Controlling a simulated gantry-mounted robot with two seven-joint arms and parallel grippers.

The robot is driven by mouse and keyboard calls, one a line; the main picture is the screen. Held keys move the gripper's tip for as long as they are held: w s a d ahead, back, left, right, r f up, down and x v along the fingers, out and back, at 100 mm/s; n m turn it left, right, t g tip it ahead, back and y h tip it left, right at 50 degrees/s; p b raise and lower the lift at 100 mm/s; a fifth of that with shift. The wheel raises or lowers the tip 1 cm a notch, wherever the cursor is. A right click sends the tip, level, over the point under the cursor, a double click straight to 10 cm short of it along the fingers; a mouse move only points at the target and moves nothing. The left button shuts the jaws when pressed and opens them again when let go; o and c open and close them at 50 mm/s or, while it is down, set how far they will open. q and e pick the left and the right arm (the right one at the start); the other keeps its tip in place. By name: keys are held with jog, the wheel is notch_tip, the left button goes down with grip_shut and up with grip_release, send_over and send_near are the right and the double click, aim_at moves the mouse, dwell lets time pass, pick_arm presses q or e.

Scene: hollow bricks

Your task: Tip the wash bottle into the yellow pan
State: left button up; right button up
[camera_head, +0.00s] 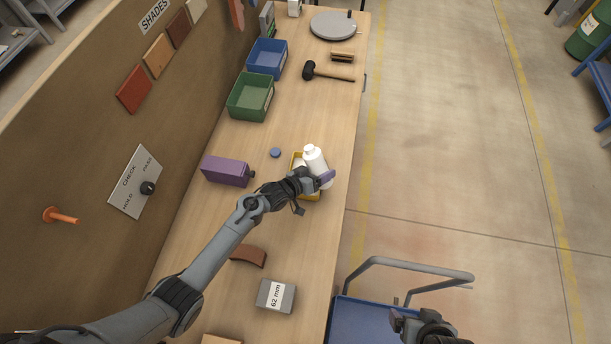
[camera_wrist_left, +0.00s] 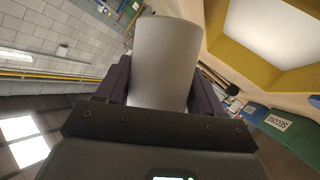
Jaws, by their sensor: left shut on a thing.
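The white wash bottle (camera_head: 316,162) is in my left gripper (camera_head: 312,184), its capped end towards the far side in the head view. How far it leans I cannot tell. In the left wrist view the white bottle body (camera_wrist_left: 166,60) sits between the two dark purple fingers (camera_wrist_left: 160,95). The yellow pan (camera_head: 298,158) is on the bench beside and beneath the bottle, partly hidden by bottle and hand. Its yellow rim (camera_wrist_left: 225,60) with a pale inside shows at upper right in the wrist view. My right gripper (camera_head: 405,322) is at the bottom edge, its jaws unclear.
Green (camera_head: 250,97) and blue (camera_head: 267,58) bins and a mallet (camera_head: 325,72) lie farther back. A grey block (camera_head: 276,296) and brown curved piece (camera_head: 249,256) are nearer.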

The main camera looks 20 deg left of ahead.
aim_at(309, 156)
pick_arm(q)
jog(key=shift+w+a+r+m+y, duration=0.1)
jog(key=shift+w+a+m+y, duration=0.15)
jog(key=shift+a+m, duration=0.2)
jog(key=shift+w+a+r+m+y, duration=0.1)
jog(key=shift+a+m+y, duration=0.25)
jog(key=shift+a+m, duration=0.1)
jog(key=shift+w+a+m, duration=0.15)
jog(key=shift+a+m, duration=0.15)
jog(key=shift+a, duration=0.1)
jog(key=shift+w+a+f+m+t+y, duration=0.1)
jog(key=shift+w+a+m+t+y, duration=0.05)
jog(key=shift+a+m+y, duration=0.2)
jog(key=shift+w+a+f+m+t+y, duration=0.15)
jog(key=shift+a+m+y, duration=0.1)
jog(key=shift+a+y, duration=0.15)
jog(key=shift+r, duration=0.2)
notch_tip(309, 156, up, 5)
jog(key=p, duration=0.5)
